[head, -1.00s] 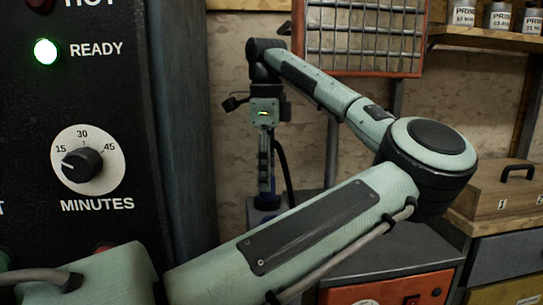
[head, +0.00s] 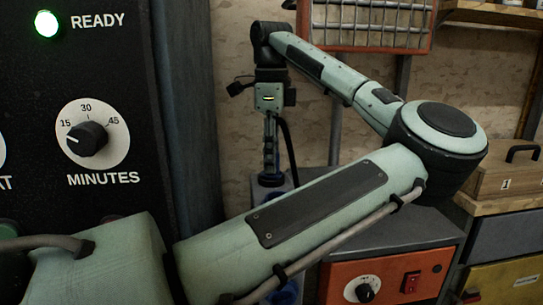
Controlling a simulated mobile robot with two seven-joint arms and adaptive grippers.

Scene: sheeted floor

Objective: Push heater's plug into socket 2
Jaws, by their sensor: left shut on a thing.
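My left gripper (head: 270,168) points straight down in the middle of the head view, fingers together. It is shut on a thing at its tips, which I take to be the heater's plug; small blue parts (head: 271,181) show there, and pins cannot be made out. A dark cable (head: 289,155) curves down just right of the fingers. My own upper arm hides what lies directly below, so socket 2 cannot be seen, nor whether the plug touches it. Another blue part (head: 288,292) shows below the arm. My right gripper is not in view.
A black control panel (head: 150,120) with a lit READY lamp and MINUTES dial fills the left. An orange-fronted unit (head: 387,280) with a knob and red switch stands lower right. A wooden box (head: 500,178) sits at right. A wire grid (head: 370,22) hangs behind.

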